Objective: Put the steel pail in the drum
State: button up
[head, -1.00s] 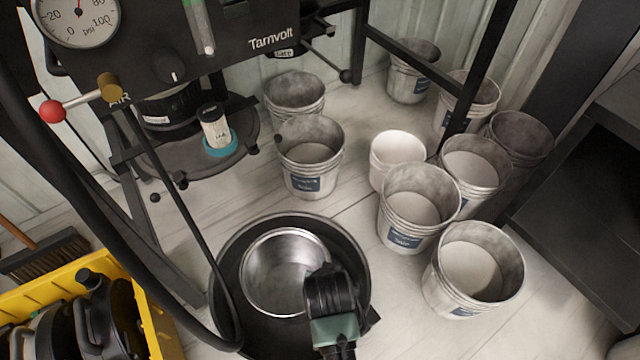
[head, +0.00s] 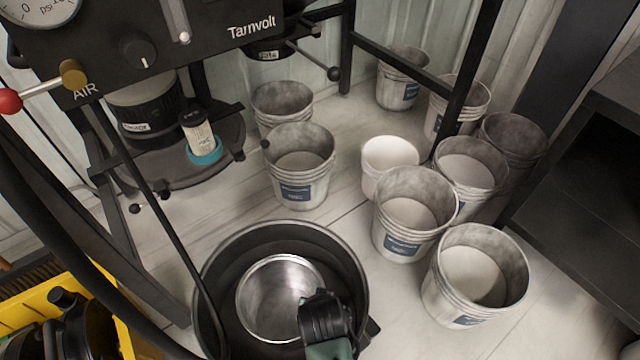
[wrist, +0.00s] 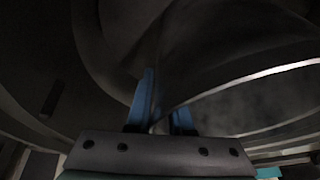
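The shiny steel pail (head: 262,300) shows in the head view within the outline of the black drum's (head: 225,252) open mouth, left of its right wall. I cannot tell whether it touches the drum floor. My gripper (head: 318,308) is at the pail's right rim, reaching in from the lower right. In the wrist view, the blue fingers of my gripper (wrist: 160,115) are close together on a dark curved metal wall, with a bright rim edge to the right. The gripper looks shut on the pail's wall. The fingertips are hidden in the head view.
Several grey pails with blue labels (head: 405,245) and a small white pail (head: 390,155) stand on the floor to the right. The black seed machine (head: 140,50) stands upper left, its hose passing near the drum. A yellow crate (head: 60,310) is lower left.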

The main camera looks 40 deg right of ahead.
jog(key=shift+o, duration=1)
jog(key=p+v, duration=0.7)
jog(key=v, duration=0.5)
jog(key=shift+r, duration=0.15)
